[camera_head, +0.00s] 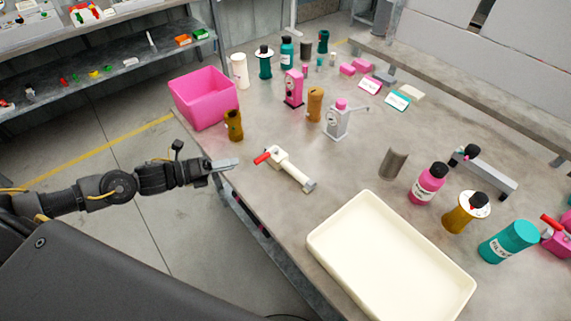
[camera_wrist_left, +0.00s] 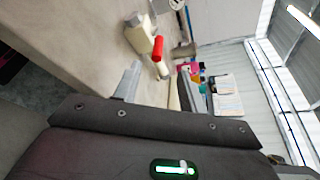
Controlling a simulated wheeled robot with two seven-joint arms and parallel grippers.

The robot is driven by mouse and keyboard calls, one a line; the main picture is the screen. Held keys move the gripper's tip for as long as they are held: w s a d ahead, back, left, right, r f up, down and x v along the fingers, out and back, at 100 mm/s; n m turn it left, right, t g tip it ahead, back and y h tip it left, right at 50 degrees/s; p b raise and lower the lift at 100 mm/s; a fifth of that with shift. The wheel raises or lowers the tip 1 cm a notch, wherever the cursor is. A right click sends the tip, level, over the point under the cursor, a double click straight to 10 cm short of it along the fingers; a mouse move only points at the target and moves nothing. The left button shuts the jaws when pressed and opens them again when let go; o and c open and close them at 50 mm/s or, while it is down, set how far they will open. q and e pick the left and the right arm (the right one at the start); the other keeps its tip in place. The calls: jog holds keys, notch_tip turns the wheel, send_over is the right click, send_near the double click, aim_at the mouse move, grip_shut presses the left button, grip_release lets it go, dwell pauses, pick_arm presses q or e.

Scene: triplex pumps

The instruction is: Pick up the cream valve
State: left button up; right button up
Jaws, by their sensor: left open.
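The cream valve (camera_head: 292,172) lies on the grey table, a pale pipe with a red handle at its left end and a grey fitting at its lower right end. In the left wrist view the cream valve (camera_wrist_left: 139,38) shows ahead of the fingers, its red handle towards me. My left gripper (camera_head: 234,163) is at the table's left edge, to the left of the red handle and apart from it. It is open, and its two fingers show in the wrist view (camera_wrist_left: 158,84) with the valve beyond them. My right gripper is not in view.
A pink bin (camera_head: 205,98) and a brown bottle-like part (camera_head: 234,126) stand behind my gripper. A large cream tray (camera_head: 390,258) lies in front right of the valve. A grey pump-like part (camera_head: 337,122) stands behind it. The table around the valve is clear.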

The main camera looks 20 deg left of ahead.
pick_arm(q)
jog(key=shift+p+x, duration=0.35)
jog(key=shift+x, duration=1.6)
jog(key=shift+w+d, duration=0.1)
jog(key=shift+w, duration=0.15)
jog(key=p+x, duration=0.2)
jog(key=x, duration=0.1)
jog(key=shift+w+d, duration=0.1)
jog(key=shift+w, duration=0.2)
jog(key=shift+w+d+f, duration=0.3)
jog(key=shift+w+d, duration=0.05)
jog(key=c, duration=0.4)
grip_shut()
